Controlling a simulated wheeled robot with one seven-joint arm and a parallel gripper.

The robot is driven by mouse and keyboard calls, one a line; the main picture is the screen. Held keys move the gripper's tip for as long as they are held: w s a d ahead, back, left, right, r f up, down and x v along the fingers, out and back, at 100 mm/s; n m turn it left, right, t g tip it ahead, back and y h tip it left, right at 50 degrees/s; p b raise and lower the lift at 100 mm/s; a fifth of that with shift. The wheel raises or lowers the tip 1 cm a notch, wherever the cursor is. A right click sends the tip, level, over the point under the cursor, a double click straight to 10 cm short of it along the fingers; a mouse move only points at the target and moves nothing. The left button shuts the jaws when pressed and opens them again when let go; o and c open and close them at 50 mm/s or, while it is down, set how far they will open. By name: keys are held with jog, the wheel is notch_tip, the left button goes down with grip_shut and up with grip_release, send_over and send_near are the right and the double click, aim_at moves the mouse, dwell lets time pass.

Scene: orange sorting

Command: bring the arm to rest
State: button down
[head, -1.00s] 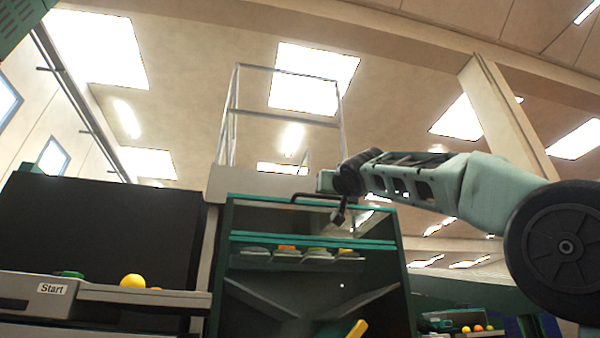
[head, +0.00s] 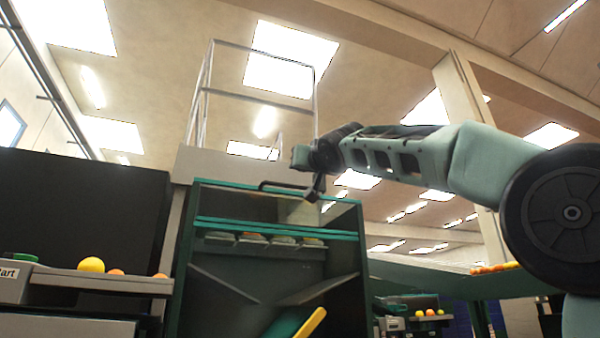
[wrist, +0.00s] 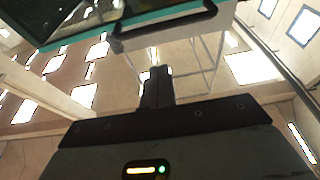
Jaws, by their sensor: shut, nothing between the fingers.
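My arm reaches in from the right in the head view, and my gripper (head: 314,190) hangs at its end in front of the top of a green-framed sorting machine (head: 184,262). The gripper looks small and dark there, and it is empty. In the wrist view the shut fingers (wrist: 156,84) point away from the camera toward the ceiling and a metal rail frame. The machine's dark handle (wrist: 165,28) and green edge cross the top of that view.
A shelf (head: 110,283) at left carries a yellow-orange fruit (head: 91,265) and other oranges. A yellow bar (head: 310,322) slants up at the machine's front. More oranges (head: 495,268) lie on a surface at right. Open air surrounds the arm above.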

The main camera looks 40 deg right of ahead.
jog(key=v, duration=0.2)
jog(key=f+v, duration=0.1)
jog(key=v, duration=0.2)
jog(key=shift+w+b, duration=0.1)
jog(key=shift+b, duration=0.3)
